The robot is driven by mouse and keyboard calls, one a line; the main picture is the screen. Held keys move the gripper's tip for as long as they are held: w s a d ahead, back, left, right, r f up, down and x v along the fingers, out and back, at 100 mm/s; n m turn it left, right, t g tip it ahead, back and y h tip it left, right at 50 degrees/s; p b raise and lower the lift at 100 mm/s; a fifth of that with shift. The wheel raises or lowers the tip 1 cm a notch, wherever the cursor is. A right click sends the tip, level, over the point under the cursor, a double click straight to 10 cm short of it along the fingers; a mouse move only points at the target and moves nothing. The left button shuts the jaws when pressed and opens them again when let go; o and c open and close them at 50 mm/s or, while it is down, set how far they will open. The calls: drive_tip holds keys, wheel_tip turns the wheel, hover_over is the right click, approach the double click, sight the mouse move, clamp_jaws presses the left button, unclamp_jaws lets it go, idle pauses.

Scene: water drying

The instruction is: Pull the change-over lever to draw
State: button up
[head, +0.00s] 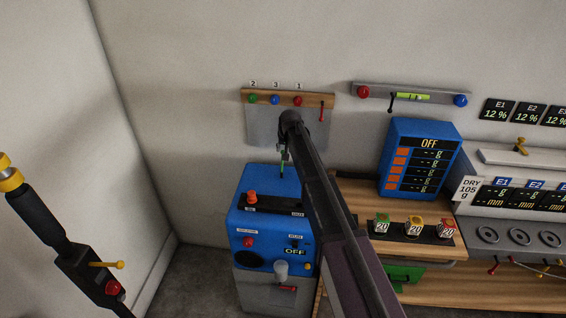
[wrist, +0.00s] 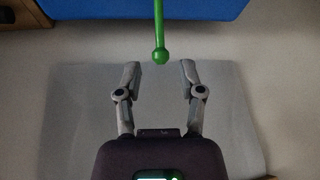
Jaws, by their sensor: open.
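A green lever (head: 282,170) stands on top of a blue machine (head: 262,232). I cannot read a label that names it as the change-over lever. In the wrist view the lever's round green knob (wrist: 161,56) lies centred between my fingertips, slightly beyond them in the picture, touching neither. My gripper (wrist: 160,72) is open and empty. In the head view my gripper (head: 285,153) is small and dark, just above the lever, and my arm hides part of the machine's right side.
A wall panel (head: 288,98) with several coloured knobs and a red handle (head: 322,110) is behind. To the right are a blue display box (head: 418,158) reading OFF and several small weights on a wooden bench (head: 345,195). A pole with a yellow handle (head: 107,265) stands at left.

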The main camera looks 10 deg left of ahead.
sight(282, 162)
drive_tip(key=shift+b+x, duration=3.05)
drive_tip(key=shift+x, duration=0.6)
clamp_jaws()
